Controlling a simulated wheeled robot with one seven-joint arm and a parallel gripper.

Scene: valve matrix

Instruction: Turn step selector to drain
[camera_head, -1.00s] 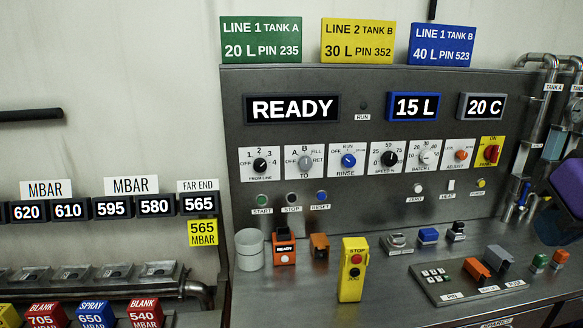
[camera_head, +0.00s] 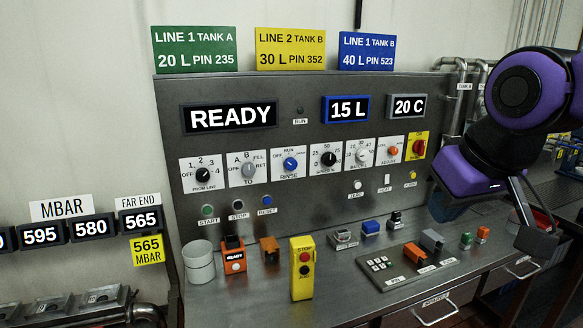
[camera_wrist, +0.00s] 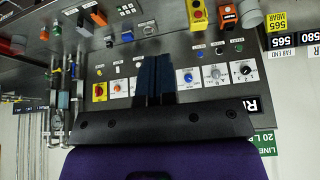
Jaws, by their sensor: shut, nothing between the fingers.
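The control panel carries a row of round knobs on white plates. No knob legibly reads "step" or "drain". The blue knob (camera_head: 290,164) has OFF and RUN marks and RINSE below; its right mark is too small to read. The blue knob also shows in the wrist view (camera_wrist: 188,77). Left of it are the black FROM LINE knob (camera_head: 203,174) and the grey TO knob (camera_head: 248,170). My gripper (camera_head: 530,225) hangs at the right, apart from the panel. In the wrist view its dark fingers (camera_wrist: 155,62) are together and empty, hiding the panel behind them.
A red knob on a yellow plate (camera_head: 419,148) ends the row. Start, stop and reset buttons sit below. The desk holds a yellow stop/jog box (camera_head: 301,268), a grey cup (camera_head: 199,262) and a keypad plate (camera_head: 392,278). Pipes stand at the right.

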